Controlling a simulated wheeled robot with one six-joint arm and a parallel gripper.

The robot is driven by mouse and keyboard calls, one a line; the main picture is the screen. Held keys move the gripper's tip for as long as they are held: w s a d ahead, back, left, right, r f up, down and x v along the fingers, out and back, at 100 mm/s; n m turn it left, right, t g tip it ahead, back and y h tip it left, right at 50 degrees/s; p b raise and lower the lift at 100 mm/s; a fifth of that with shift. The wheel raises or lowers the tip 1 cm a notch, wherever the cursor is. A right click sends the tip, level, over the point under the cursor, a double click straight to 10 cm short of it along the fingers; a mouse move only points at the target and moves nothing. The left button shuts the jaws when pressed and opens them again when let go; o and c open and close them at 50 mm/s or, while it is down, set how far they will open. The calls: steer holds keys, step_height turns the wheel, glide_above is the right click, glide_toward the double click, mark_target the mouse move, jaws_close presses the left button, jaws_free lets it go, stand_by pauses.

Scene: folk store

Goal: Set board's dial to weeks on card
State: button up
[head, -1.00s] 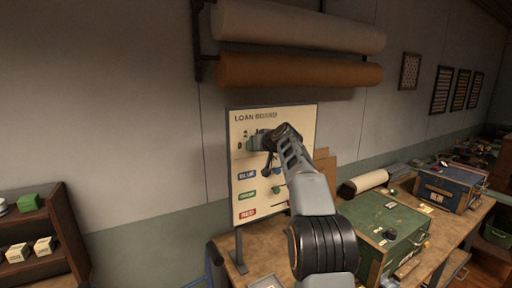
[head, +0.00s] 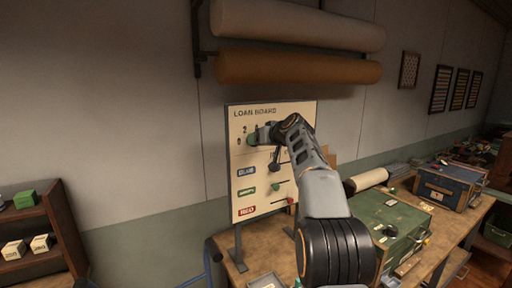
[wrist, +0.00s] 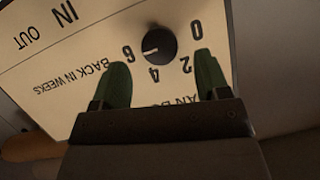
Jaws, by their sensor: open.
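The loan board (head: 240,180) stands upright on the bench, with its title at the top and blue, green and red labelled rows below. In the wrist view its face (wrist: 75,45) appears upside down. The black dial (wrist: 160,43) has numbers 0, 2, 4 and 6 around it and the words BACK IN WEEKS beside it. A pale mark on the dial points toward the side of the 6. My gripper (wrist: 160,80) is open, its green fingertips on either side of the dial's lower edge, apart from it. In the head view my gripper (head: 254,140) is at the board's upper part. I cannot make out a card.
A green case (head: 385,222) and a blue case (head: 448,188) stand on the bench (head: 470,215) to the right. A cream roll (head: 368,180) lies behind the green case. A shelf (head: 40,240) with small boxes is at the left. Large rolls (head: 300,68) hang above the board.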

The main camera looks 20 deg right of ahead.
steer(key=b+v, duration=0.2)
steer(key=v, duration=0.7)
steer(key=shift+s, duration=0.15)
steer(key=shift+r, duration=0.1)
